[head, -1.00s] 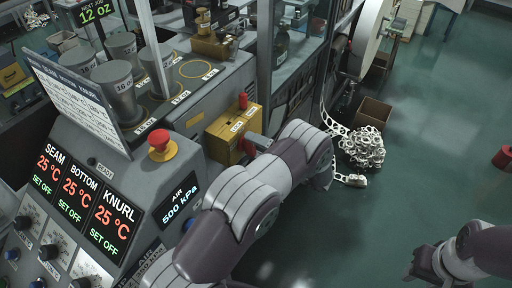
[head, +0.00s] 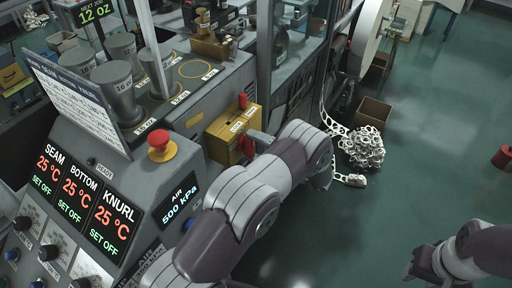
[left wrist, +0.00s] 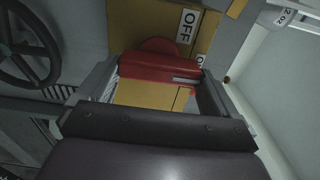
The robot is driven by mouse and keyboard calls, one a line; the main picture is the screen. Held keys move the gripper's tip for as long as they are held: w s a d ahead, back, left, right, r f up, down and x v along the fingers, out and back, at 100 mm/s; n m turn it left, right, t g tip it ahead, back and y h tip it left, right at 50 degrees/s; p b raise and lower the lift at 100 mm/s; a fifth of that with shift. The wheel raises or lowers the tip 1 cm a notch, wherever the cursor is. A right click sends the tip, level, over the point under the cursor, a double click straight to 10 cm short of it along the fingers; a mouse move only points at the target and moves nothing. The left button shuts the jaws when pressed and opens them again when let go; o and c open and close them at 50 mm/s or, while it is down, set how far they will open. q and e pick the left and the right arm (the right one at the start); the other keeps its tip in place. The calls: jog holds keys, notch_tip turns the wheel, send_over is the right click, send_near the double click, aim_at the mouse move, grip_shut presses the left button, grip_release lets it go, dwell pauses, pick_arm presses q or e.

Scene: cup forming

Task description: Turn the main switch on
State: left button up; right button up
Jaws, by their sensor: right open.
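The main switch is a yellow box (head: 222,135) on the near end of the machine in the head view. Its red handle (head: 248,148) shows on the side facing my left gripper (head: 257,140). In the left wrist view, the red handle (left wrist: 158,68) lies between the two fingers of my left gripper (left wrist: 160,88), with an OFF label (left wrist: 187,25) beside it. The fingers flank the handle's ends; I cannot tell whether they press on it. My right gripper (head: 412,270) is open and empty at the lower right, away from the machine.
A red emergency button (head: 160,146) and the control panel (head: 90,205) stand left of my left arm. A dark handwheel (left wrist: 25,50) shows in the left wrist view. A cardboard box (head: 373,113) and a scrap heap (head: 363,148) lie on the floor.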

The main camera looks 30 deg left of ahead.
pick_arm(q)
jog(key=shift+o, duration=0.2)
jog(key=shift+w+a, duration=0.1)
jog(key=s+d+b, duration=0.1)
jog(key=d+b, duration=0.3)
jog(key=d, duration=0.8)
jog(key=shift+d+b, duration=0.3)
jog(key=shift+d, duration=0.05)
